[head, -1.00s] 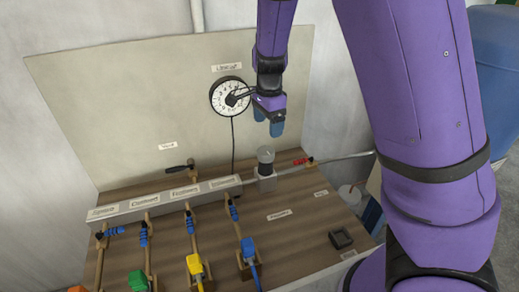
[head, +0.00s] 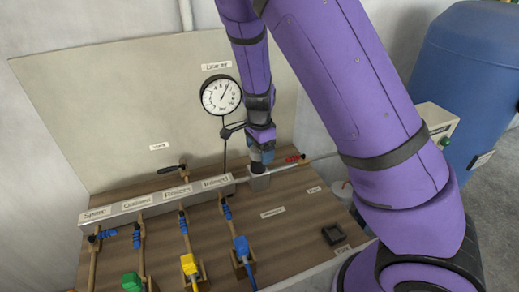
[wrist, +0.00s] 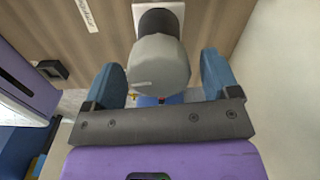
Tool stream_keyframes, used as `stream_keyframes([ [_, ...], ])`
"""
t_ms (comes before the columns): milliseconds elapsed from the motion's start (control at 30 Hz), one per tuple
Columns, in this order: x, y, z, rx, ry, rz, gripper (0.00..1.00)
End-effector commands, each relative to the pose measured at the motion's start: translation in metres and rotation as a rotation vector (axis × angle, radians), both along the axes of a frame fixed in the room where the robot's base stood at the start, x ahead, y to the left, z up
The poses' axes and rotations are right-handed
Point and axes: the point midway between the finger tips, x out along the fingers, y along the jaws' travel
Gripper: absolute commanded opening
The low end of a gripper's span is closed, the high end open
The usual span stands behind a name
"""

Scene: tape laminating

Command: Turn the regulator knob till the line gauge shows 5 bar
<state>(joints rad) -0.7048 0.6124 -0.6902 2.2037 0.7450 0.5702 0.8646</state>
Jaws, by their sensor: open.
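The regulator knob (head: 257,167) is a dark cap on a light block at the right end of the manifold, partly hidden by my gripper. In the wrist view it is a large grey round knob (wrist: 161,62). My gripper (head: 262,152) is over it from above, open, with one blue finger on each side of the knob. Small gaps show between knob and fingers in the wrist view. The line gauge (head: 221,95) is a white dial with a black rim on the back panel. Its needle points to the upper right; the exact reading is too small to tell.
The grey labelled manifold (head: 157,201) runs left of the knob, with several blue-fitted branch lines in front. A red-handled valve (head: 295,158) sits close on the right. A black square holder (head: 333,235) is at the front right. A blue tank (head: 465,75) stands beyond the bench.

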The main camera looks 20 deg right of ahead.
Motion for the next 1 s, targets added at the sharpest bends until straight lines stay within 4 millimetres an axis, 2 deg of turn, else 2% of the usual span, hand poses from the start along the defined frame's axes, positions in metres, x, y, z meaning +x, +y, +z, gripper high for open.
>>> stream_keyframes([
  [67, -0.0001, 0.0000, 0.0001, 0.000, 0.000, 0.000, 0.81],
  [100, -0.0001, 0.0000, 0.0001, 0.000, 0.000, 0.000, 0.77],
  [300, -0.0001, 0.0000, 0.0002, 0.000, 0.000, 0.000, 0.32],
  [667, 0.0005, -0.0006, 0.0005, 0.000, 0.000, 0.046, 0.32],
  [1000, 0.0019, -0.0001, 0.0008, 0.001, -0.001, 0.279, 0.32],
])
